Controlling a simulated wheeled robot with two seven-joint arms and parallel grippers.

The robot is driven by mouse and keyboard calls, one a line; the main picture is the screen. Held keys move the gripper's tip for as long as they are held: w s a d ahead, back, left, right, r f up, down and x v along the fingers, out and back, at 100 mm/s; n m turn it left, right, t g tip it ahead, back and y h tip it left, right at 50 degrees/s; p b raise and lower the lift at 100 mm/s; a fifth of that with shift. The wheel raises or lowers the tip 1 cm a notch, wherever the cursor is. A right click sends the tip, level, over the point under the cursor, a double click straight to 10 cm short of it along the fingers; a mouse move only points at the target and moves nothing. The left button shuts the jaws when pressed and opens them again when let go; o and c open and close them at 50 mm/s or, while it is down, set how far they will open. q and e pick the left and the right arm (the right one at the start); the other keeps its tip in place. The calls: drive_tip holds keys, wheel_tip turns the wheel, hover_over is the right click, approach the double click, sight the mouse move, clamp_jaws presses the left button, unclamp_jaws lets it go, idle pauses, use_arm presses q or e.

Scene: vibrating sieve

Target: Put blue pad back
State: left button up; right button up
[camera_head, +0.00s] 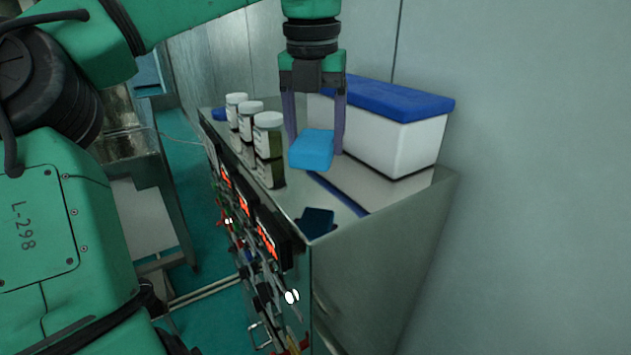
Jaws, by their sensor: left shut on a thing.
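The light blue pad (312,150) is held between the fingertips of my left gripper (314,143), which points straight down from the top of the view. The gripper is shut on the pad. The pad hangs above the shiny metal top of the cabinet (425,192), and a dark blue reflection of it shows on the surface below. My right gripper is not in view.
A white box with a blue lid (390,103) stands just right of and behind the gripper. Several white-capped jars (269,135) stand in a row to its left. A small dark blue object (219,114) lies behind them. The cabinet front carries red displays (267,236) and knobs.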

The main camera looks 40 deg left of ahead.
sight(315, 187)
use_arm(q)
drive_tip(key=f, duration=0.4)
drive_tip(key=w+a+f, duration=0.1)
drive_tip(key=f, duration=0.1)
drive_tip(key=shift+w+f+p, duration=0.1)
drive_tip(key=shift+p, duration=0.25)
drive_tip(key=shift+s+d, duration=0.3)
drive_tip(key=shift+f, duration=0.2)
drive_tip(key=o, duration=1.2)
drive_tip(key=shift+w+a, duration=0.2)
drive_tip(key=shift+o, duration=0.2)
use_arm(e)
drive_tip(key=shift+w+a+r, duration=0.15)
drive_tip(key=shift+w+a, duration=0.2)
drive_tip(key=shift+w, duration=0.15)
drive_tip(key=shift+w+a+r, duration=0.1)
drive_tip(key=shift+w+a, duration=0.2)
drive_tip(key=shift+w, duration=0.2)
